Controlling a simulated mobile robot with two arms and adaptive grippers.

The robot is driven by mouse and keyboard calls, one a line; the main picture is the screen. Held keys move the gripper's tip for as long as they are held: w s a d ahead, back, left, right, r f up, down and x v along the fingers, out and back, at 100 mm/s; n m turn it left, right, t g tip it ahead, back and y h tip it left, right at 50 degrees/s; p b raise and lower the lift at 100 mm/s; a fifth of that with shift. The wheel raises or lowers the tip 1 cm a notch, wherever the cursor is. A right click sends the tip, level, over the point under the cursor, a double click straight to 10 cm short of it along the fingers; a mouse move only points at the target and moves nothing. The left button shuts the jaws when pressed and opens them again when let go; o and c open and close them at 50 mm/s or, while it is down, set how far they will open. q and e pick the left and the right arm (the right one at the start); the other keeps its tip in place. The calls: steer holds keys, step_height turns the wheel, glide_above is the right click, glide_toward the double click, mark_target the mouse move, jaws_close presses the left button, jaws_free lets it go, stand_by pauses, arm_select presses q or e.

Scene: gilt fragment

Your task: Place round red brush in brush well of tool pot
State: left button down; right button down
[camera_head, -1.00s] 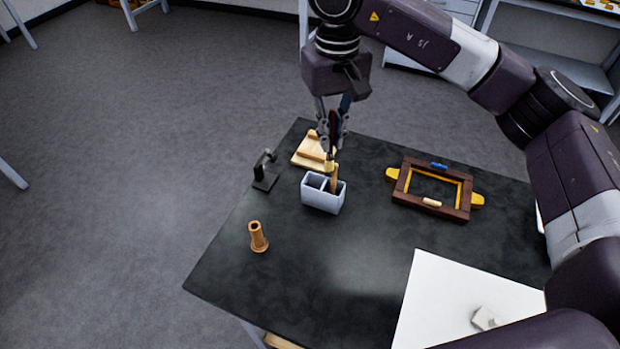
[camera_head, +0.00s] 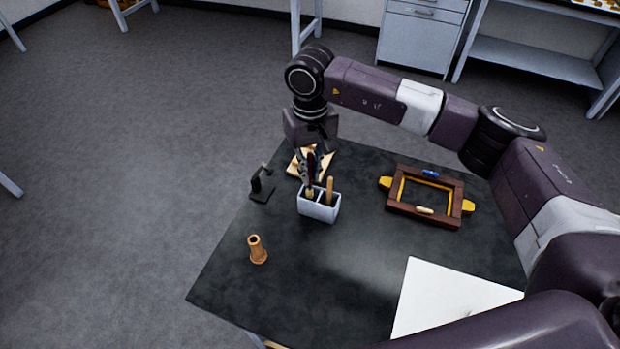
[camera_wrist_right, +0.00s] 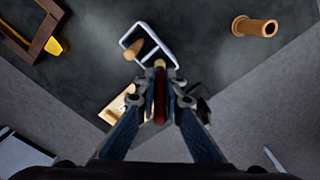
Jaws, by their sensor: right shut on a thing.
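The tool pot (camera_head: 319,212) is a pale grey two-compartment box on the black table; its rim also shows in the wrist view (camera_wrist_right: 172,50). My right gripper (camera_head: 313,174) is over the pot, shut on the round red brush (camera_wrist_right: 160,103), which points down. The brush's pale lower end (camera_head: 309,193) is at the opening of the pot's left compartment in the head view; I cannot tell how deep it reaches. A wooden-handled tool (camera_head: 329,188) stands in the other compartment. My left gripper is not in view.
A small dark stand (camera_head: 262,187) is left of the pot and a wooden block (camera_head: 298,165) behind it. A brown frame (camera_head: 427,197) and a white sheet (camera_head: 447,298) lie to the right.

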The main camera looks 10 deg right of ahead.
mark_target(310, 189)
step_height(310, 189, down, 4)
steer(key=shift+s+f+p, duration=0.1)
steer(key=shift+f+p, duration=0.1)
steer(key=shift+p, duration=0.6)
steer(key=shift+f, duration=0.2)
steer(key=shift+f+b, duration=0.15)
steer(key=shift+b, duration=0.25)
steer(key=c, duration=2)
jaws_free()
steer(key=shift+c, duration=0.2)
